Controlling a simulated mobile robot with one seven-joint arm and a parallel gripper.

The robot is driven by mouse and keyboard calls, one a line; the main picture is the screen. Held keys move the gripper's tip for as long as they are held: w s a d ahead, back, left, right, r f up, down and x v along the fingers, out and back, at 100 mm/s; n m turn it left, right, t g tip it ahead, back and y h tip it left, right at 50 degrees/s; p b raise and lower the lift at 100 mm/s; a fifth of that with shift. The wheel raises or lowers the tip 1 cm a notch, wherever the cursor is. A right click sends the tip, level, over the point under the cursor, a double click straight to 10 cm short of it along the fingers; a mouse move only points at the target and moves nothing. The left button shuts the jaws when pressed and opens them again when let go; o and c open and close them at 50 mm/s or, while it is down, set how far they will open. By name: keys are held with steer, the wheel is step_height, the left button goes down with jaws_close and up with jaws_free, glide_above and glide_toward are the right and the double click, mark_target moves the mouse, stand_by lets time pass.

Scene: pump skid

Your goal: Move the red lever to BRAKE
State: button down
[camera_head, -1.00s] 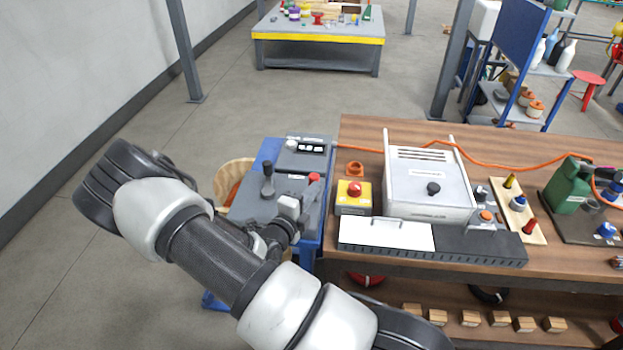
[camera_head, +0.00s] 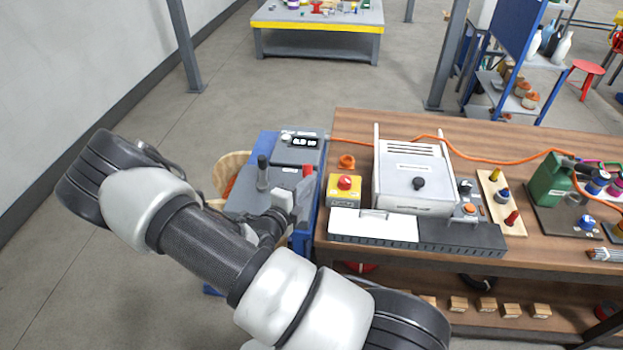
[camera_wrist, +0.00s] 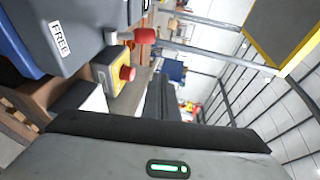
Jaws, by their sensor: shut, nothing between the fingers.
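The red lever shows as a red grip (camera_head: 307,170) on the right side of the grey control box (camera_head: 297,152) in the head view. In the wrist view the red grip (camera_wrist: 145,36) sits on a short pale stem near the grey panel, beside a label (camera_wrist: 60,38) reading "FREE". My gripper (camera_head: 302,192) is at the box's right side, just below the red grip in the picture. In the wrist view its dark fingers (camera_wrist: 159,88) are shut and empty, with a visible gap to the red grip. The BRAKE mark is not readable.
A yellow box with a red button (camera_head: 344,186) sits close by on the wooden bench (camera_head: 350,125). A white cabinet (camera_head: 415,178) stands farther right. Open floor lies to the left.

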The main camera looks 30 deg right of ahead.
steer(key=s+a+r, duration=0.3)
steer(key=a, duration=0.2)
steer(key=shift+a, duration=0.2)
stand_by(0.3)
steer(key=s+d+r+m+g+y, duration=0.15)
steer(key=s+r+m+g, duration=0.4)
steer(key=m, duration=0.75)
steer(key=s+d+r+m+g+y, duration=0.1)
steer(key=s+r+m+g+y, duration=0.25)
steer(key=s+r+m, duration=0.6)
steer(key=s+a+r+m+t+y, duration=0.2)
steer(key=a+r+m+y, duration=0.2)
steer(key=m, duration=0.6)
steer(key=s+a+r+m+t+y, duration=0.2)
steer(key=a+r+m, duration=0.5)
steer(key=m, duration=0.4)
steer(key=shift+s+r+t+y, duration=0.15)
steer(key=shift+s+t+y, duration=0.3)
steer(key=shift+y, duration=0.55)
steer(key=shift+m, duration=0.25)
